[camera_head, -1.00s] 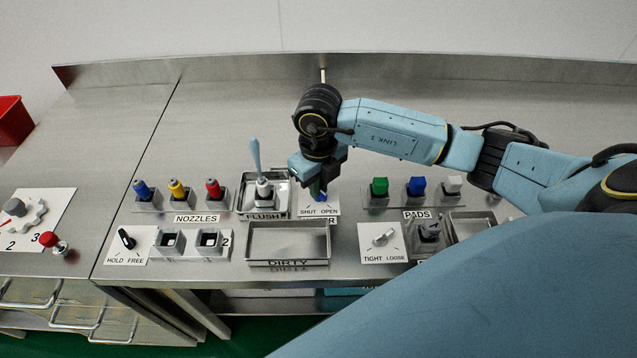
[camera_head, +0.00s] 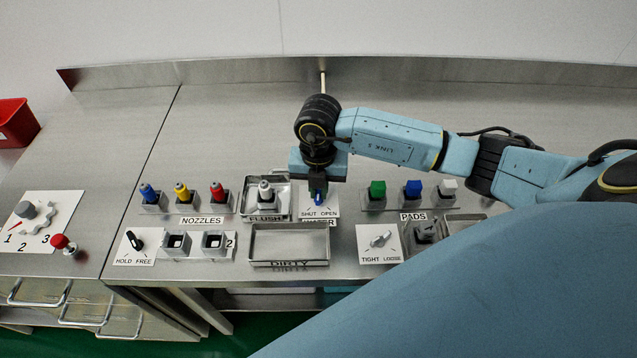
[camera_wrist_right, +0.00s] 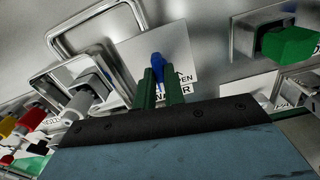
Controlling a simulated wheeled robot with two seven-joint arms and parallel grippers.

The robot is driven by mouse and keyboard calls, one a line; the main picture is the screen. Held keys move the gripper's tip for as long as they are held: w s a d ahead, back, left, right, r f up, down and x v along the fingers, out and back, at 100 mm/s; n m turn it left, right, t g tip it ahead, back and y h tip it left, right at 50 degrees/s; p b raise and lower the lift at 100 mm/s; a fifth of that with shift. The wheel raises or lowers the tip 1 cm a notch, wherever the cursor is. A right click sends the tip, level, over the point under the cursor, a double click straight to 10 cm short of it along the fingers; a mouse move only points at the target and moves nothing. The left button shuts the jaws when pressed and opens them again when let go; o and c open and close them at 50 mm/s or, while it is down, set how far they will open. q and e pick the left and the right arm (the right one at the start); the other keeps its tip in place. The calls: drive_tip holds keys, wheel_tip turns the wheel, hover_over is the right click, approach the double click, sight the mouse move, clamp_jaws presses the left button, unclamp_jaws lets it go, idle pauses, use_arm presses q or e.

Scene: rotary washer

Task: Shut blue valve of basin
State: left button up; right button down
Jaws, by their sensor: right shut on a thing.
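The blue valve (camera_head: 318,197) is on a white plate (camera_head: 329,212) lettered SHUT and OPEN, with WATER partly hidden below. My right gripper (camera_head: 317,189) is above it, pointing down, its jaws shut on the blue handle. In the right wrist view the blue handle (camera_wrist_right: 158,66) shows between the green fingertips of my right gripper (camera_wrist_right: 160,84). The gripper hides part of the valve, so which mark it points at is hard to tell. The FLUSH basin (camera_head: 284,200) is just left of the plate, with a grey nozzle (camera_head: 265,191) standing in it. My left gripper is not in view.
Blue, yellow and red nozzles (camera_head: 216,190) stand at the left. Green, blue and white pads (camera_head: 414,188) stand at the right. The DIRTY tray (camera_head: 289,228) and a TIGHT/LOOSE knob (camera_head: 381,239) lie in front. The counter behind the gripper is clear.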

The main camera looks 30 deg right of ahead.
sight(319, 192)
drive_tip(key=m+p, duration=0.2)
drive_tip(key=m, duration=0.2)
drive_tip(key=shift+r, duration=0.15)
drive_tip(key=shift+m+p, duration=0.9)
drive_tip(key=shift+m, duration=0.9)
drive_tip(key=c, duration=1.5)
unclamp_jaws()
wheel_tip(319, 192, up, 13)
drive_tip(key=shift+r, duration=0.1)
